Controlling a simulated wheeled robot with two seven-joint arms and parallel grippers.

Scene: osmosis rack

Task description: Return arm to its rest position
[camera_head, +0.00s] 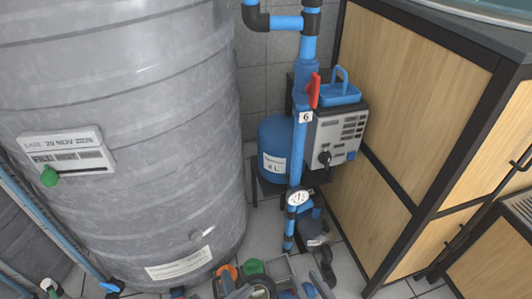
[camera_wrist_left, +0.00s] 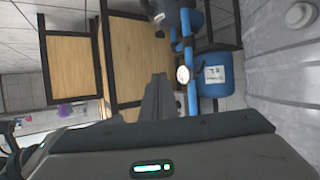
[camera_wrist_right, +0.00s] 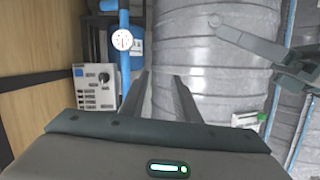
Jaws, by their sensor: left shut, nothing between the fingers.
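My left gripper (camera_wrist_left: 157,84) shows in the left wrist view with its two dark fingers together and nothing held. Wooden cabinet panels and blue piping lie beyond its fingertips. My right gripper (camera_wrist_right: 160,75) shows in the right wrist view with its fingers apart and an empty gap. The grey ribbed tank lies beyond that gap. A grey arm part, which looks like my left arm, shows at the upper right of the right wrist view. I cannot make out either gripper clearly in the head view.
The large grey tank (camera_head: 130,120) fills the left of the head view. A blue pipe (camera_head: 302,90) with a red-handled valve (camera_head: 314,90) and a gauge (camera_head: 297,198) stands beside a grey control box (camera_head: 338,135). A blue vessel (camera_head: 275,148) stands behind. A wooden cabinet (camera_head: 415,110) stands right.

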